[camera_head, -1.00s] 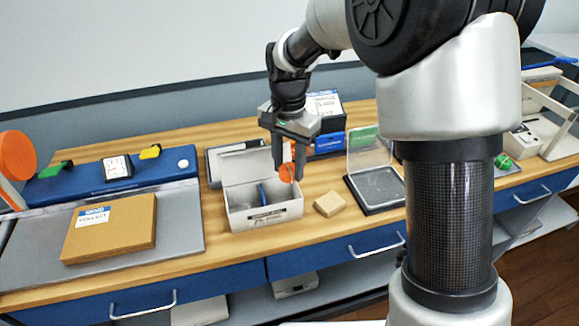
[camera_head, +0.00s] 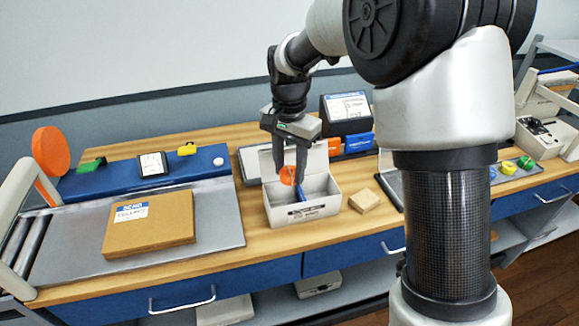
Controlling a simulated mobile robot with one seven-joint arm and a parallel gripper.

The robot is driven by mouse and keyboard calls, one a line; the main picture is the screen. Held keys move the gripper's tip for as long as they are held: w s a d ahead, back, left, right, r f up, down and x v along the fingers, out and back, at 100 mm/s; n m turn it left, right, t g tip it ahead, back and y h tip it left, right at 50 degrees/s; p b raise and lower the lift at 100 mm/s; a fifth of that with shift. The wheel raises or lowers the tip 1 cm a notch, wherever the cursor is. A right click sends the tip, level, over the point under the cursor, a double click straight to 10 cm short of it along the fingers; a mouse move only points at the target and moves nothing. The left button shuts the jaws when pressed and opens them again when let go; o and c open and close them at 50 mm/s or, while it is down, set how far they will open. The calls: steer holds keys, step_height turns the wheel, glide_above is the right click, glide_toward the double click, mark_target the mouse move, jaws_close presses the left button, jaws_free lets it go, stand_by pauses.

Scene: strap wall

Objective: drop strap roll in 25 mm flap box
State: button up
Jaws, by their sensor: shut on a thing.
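A small orange strap roll (camera_head: 287,175) is between the fingertips of my gripper (camera_head: 290,178), which is shut on it. The gripper points down over the left part of an open white flap box (camera_head: 308,212). The box's lid stands up at the back and a label is on its front. A thin blue item (camera_head: 301,196) shows inside the box, just right of the roll. I cannot tell how far the roll is below the box rim. The label is too small to read.
A tan block (camera_head: 364,200) lies right of the box. A brown carton (camera_head: 149,222) lies on a grey plate at left. Behind the box stand a dark display (camera_head: 346,109) and orange and blue bins (camera_head: 358,143). The wooden bench front is clear.

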step_height(320, 180, down, 5)
steer(key=b, duration=0.3)
steer(key=shift+f+b, duration=0.15)
steer(key=shift+b, duration=0.15)
steer(key=o, duration=1.1)
step_height(320, 180, up, 18)
steer(key=f+p, duration=0.1)
steer(key=p, duration=0.1)
glide_above(290, 183)
steer(key=w, duration=0.2)
steer(key=shift+w+r, duration=0.15)
steer(key=shift+r, duration=0.1)
